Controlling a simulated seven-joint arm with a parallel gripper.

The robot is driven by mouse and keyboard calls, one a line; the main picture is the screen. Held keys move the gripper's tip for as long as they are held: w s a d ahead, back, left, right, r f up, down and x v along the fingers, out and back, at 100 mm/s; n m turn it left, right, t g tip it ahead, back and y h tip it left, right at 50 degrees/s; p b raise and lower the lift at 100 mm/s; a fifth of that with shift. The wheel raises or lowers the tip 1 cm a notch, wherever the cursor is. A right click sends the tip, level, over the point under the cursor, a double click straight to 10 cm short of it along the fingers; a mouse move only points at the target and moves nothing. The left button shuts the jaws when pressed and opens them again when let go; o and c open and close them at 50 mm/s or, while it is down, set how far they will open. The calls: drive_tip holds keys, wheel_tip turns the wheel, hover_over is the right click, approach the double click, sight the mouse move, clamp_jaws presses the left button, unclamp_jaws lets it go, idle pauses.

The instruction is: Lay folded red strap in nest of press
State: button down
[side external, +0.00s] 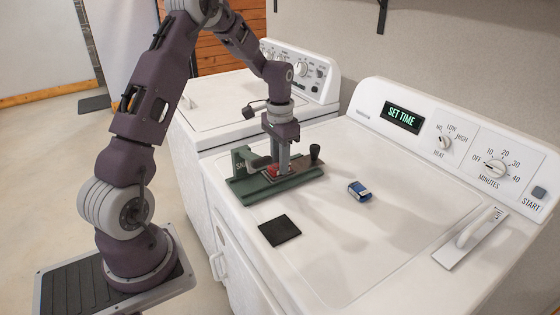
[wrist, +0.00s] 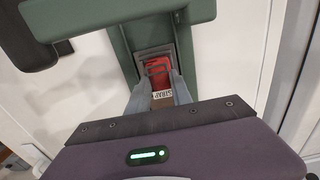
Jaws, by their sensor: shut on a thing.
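The folded red strap (wrist: 157,70) shows between my gripper's fingers in the wrist view, with a white "STRAP" label at its near end. My gripper (wrist: 161,90) is shut on it and points down. In the side view my gripper (side external: 281,170) is low over the middle of the green press (side external: 250,190), and a bit of red shows at its fingertips. In the wrist view the strap is at the nest, a recess in the press bed. I cannot tell whether it touches the nest floor. The fingers hide part of the strap and nest.
The press stands on a white dryer top (side external: 340,235). Its black-knobbed handle (side external: 315,153) rises right of my gripper. A black square pad (side external: 279,230) and a small blue-and-white box (side external: 360,191) lie nearby. The dryer top's right side is clear.

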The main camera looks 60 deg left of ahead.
drive_tip(key=shift+f, duration=0.2)
drive_tip(key=shift+f, duration=0.1)
drive_tip(key=c, duration=1.1)
unclamp_jaws()
drive_tip(key=shift+f, duration=0.1)
drive_tip(key=shift+c, duration=0.2)
drive_tip(key=s+d+r, duration=0.1)
drive_tip(key=d+r, duration=0.2)
drive_tip(key=r, duration=0.6)
drive_tip(key=s+d+r, duration=0.2)
drive_tip(key=r, duration=0.6)
drive_tip(key=s+d+r+t, duration=0.3)
drive_tip(key=s+d+r, duration=0.2)
drive_tip(key=s+d, duration=0.35)
drive_tip(key=s+d+f+t, duration=0.1)
drive_tip(key=s+d, duration=0.2)
drive_tip(key=s, duration=0.3)
drive_tip(key=s+d+f+t, duration=0.1)
drive_tip(key=s+d, duration=0.2)
drive_tip(key=s, duration=0.3)
drive_tip(key=shift+s+d+f+t, duration=0.2)
drive_tip(key=shift+d+f+t, duration=0.05)
drive_tip(key=shift+d+t, duration=0.1)
